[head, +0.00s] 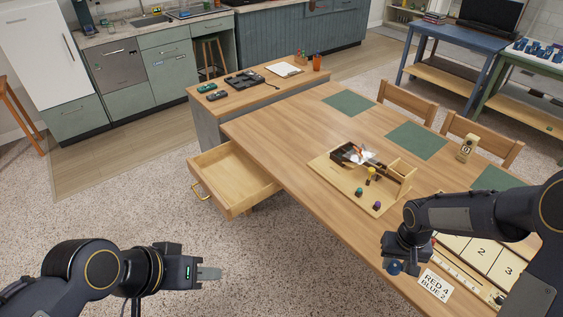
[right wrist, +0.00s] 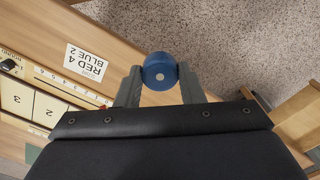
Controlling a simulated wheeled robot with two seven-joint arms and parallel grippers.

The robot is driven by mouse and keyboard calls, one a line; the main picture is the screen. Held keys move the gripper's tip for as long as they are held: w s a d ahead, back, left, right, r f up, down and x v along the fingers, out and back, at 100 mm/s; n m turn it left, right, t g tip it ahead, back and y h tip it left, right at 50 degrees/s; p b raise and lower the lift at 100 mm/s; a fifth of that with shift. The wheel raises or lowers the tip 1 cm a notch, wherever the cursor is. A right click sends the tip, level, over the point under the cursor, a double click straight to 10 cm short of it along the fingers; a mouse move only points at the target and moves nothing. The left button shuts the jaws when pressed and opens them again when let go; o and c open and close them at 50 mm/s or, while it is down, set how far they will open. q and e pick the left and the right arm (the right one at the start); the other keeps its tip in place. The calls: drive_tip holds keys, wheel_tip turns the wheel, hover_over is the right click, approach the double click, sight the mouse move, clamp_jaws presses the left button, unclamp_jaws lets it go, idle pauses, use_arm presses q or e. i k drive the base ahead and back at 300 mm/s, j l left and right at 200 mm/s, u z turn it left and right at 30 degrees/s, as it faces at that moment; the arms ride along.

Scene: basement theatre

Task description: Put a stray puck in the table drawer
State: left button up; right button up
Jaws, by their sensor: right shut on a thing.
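A blue puck (right wrist: 160,71) with a pale dot in its middle is held between the fingertips of my right gripper (right wrist: 159,82) in the right wrist view. The open table drawer (head: 237,182) sticks out from the left side of the wooden table (head: 290,165) and looks empty. My left gripper (head: 208,273) is over the floor at the lower left, away from the drawer. Its fingers overlap in view, so its opening is unclear.
A wooden tray (head: 341,185) with small coloured pieces stands on the table between my right arm and the drawer. A card reading RED 4 BLUE 2 (head: 435,285) and a numbered board (head: 482,252) lie near my right arm. The floor before the drawer is clear.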

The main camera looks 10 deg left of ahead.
sight(242, 182)
drive_tip(key=i+j, duration=0.2)
drive_tip(key=j, duration=0.25)
drive_tip(key=i+j, duration=0.25)
drive_tip(key=j, duration=0.2)
drive_tip(key=i+j+z, duration=0.1)
drive_tip(key=j, duration=0.3)
drive_tip(key=i+j, duration=0.3)
drive_tip(key=j, duration=0.2)
drive_tip(key=i+j, duration=0.2)
drive_tip(key=j, duration=0.25)
drive_tip(key=i+j+z, duration=0.1)
drive_tip(key=j, duration=0.35)
drive_tip(key=i+j, duration=0.3)
drive_tip(key=j, duration=0.15)
drive_tip(key=i+j, duration=0.2)
drive_tip(key=j, duration=0.3)
drive_tip(key=z, duration=0.05)
